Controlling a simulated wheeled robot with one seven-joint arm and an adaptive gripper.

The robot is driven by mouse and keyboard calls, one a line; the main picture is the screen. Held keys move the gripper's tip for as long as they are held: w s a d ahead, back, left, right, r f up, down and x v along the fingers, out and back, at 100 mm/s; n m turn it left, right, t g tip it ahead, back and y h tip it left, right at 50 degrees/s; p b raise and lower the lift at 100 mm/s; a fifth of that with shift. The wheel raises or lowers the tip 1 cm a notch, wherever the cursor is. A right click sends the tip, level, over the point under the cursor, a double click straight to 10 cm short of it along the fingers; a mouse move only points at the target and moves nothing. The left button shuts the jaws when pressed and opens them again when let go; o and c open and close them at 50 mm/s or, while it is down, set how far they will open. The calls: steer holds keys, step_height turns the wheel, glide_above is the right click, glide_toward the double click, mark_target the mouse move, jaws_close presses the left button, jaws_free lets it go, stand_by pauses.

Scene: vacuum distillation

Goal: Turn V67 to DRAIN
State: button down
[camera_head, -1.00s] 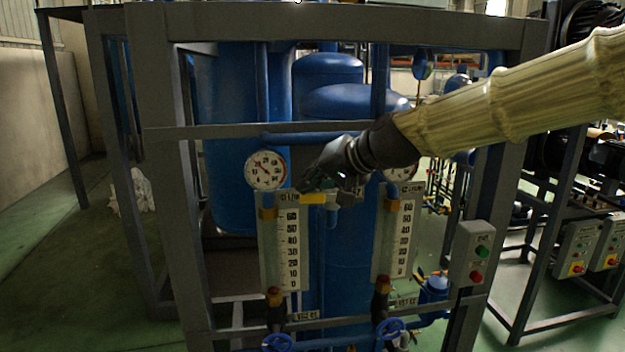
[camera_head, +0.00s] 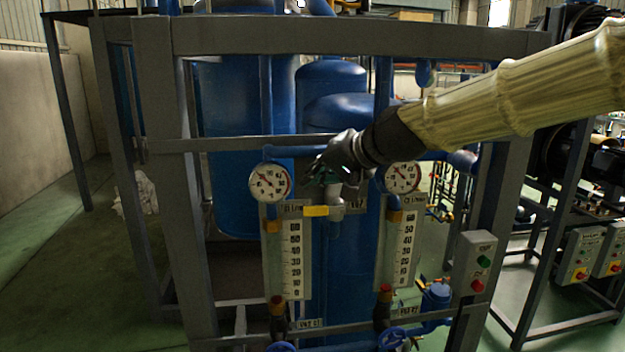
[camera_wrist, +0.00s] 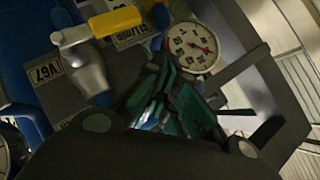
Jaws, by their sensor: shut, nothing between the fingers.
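The V67 valve (camera_head: 336,203) is a grey body on the blue pipework between two gauges. Its yellow handle (camera_head: 316,211) points left, roughly level, in the head view. In the wrist view the yellow handle (camera_wrist: 115,22) and the grey valve body (camera_wrist: 82,62) show at upper left, beside the V67 label (camera_wrist: 43,74). My gripper (camera_head: 318,172) is shut and empty, just above the handle and valve in the head view. Its dark green fingers show in the wrist view (camera_wrist: 175,105), apart from the handle in that picture. Contact with the valve body cannot be told.
The left gauge (camera_head: 269,183) and right gauge (camera_head: 402,177) flank the valve, with scale panels (camera_head: 291,262) below. The grey frame bar (camera_head: 225,144) crosses behind my gripper. A switch box (camera_head: 474,263) is at right. Blue tanks (camera_head: 235,100) stand behind.

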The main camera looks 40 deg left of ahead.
steer(key=s+d+r+b, duration=0.4)
steer(key=s+d+r, duration=0.1)
steer(key=r, duration=0.2)
stand_by(0.4)
steer(key=shift+d+r, duration=0.1)
